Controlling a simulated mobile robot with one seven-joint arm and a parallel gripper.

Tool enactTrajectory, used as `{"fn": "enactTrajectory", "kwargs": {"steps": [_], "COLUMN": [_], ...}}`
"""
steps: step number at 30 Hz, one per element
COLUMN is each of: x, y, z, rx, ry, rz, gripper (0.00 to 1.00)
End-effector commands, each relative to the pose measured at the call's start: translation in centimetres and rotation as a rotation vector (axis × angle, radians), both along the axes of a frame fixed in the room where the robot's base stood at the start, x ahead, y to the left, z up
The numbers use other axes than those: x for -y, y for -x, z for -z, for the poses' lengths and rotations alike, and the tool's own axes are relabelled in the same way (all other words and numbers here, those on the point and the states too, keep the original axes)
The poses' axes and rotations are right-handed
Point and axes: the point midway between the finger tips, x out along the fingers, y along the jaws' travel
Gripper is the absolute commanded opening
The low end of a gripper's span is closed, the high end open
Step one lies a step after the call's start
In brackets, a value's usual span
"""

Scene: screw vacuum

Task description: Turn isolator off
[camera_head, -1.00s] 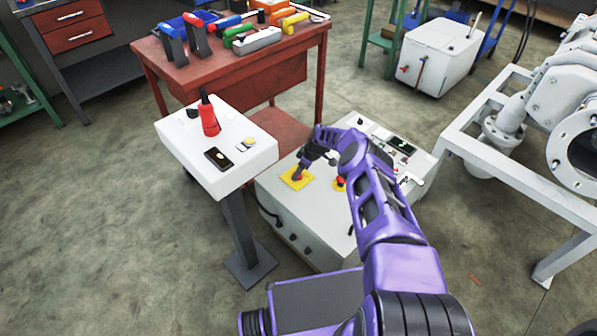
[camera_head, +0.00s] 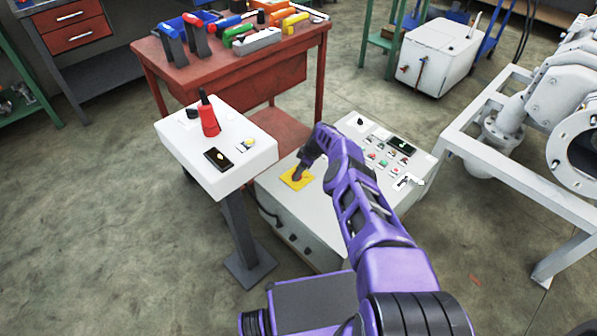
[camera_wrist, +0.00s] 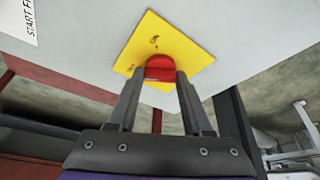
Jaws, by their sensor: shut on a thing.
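The isolator is a red rotary knob (camera_wrist: 160,68) on a square yellow plate (camera_wrist: 185,52), set in the top of a white cabinet. In the wrist view my gripper (camera_wrist: 160,82) has one dark finger on each side of the red knob and is shut on it. In the head view the yellow plate (camera_head: 290,182) shows at the left part of the cabinet (camera_head: 300,215). My gripper (camera_head: 299,174) is over it and hides most of the knob there. The switch marks on the plate are too small to read.
A panel of buttons with a small display (camera_head: 401,146) lies right of my arm. A white pedestal (camera_head: 225,155) with a red-handled device (camera_head: 209,120) stands at left. A red bench (camera_head: 235,88) with tools is behind. Open floor (camera_head: 120,240) lies at left.

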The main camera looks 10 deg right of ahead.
Motion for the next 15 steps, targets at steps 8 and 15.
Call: {"fn": "enactTrajectory", "kwargs": {"steps": [8, 15], "x": [0.09, 0.04], "y": [0.21, 0.14], "z": [0.13, 0.10], "rx": [-0.007, -0.004], "ry": [0.001, 0.000], "rz": [-0.002, -0.002], "gripper": [0.52, 0.80]}}
